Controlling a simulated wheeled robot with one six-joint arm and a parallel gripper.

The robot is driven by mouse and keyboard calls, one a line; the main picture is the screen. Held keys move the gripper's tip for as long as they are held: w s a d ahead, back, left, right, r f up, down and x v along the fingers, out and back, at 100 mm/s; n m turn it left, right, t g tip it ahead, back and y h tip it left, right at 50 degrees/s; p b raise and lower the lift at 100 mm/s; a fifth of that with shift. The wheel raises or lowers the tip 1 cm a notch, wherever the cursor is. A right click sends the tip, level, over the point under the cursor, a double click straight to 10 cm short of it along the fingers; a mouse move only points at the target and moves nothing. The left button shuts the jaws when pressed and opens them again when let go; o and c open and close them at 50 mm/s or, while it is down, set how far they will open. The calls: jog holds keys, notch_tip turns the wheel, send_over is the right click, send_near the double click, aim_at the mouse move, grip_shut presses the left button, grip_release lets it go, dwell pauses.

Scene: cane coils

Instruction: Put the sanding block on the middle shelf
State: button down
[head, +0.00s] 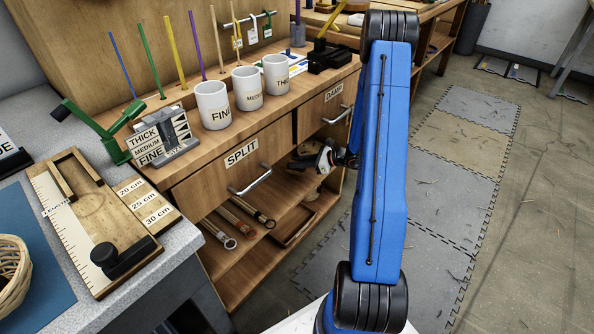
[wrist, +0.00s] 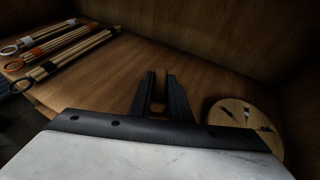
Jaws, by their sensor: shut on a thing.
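My gripper (head: 303,163) reaches into the open shelf space below the drawers in the head view. In the wrist view, my gripper (wrist: 160,76) points into the shelf, its two black fingers close together on a small brown piece (wrist: 158,92). This appears to be the sanding block; most of it is hidden by the fingers. The wooden middle shelf (wrist: 205,75) spreads under and ahead of the fingers, and it also shows in the head view (head: 284,192). I cannot tell whether the block touches the shelf.
Tied cane bundles (wrist: 62,52) lie on the shelf's left. A round, pale disc (wrist: 246,116) with dark marks is close to the fingers' right. The SPLIT drawer (head: 235,165) and DAMP drawer (head: 325,108) are above. Bare shelf lies between bundles and disc.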

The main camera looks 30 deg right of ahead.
aim_at(297, 170)
jog(key=shift+f, duration=1.85)
jog(key=shift+w+f, duration=0.15)
jog(key=shift+f, duration=0.1)
jog(key=c, duration=1.6)
grip_release()
jog(key=shift+c, duration=0.2)
jog(key=v, duration=1.2)
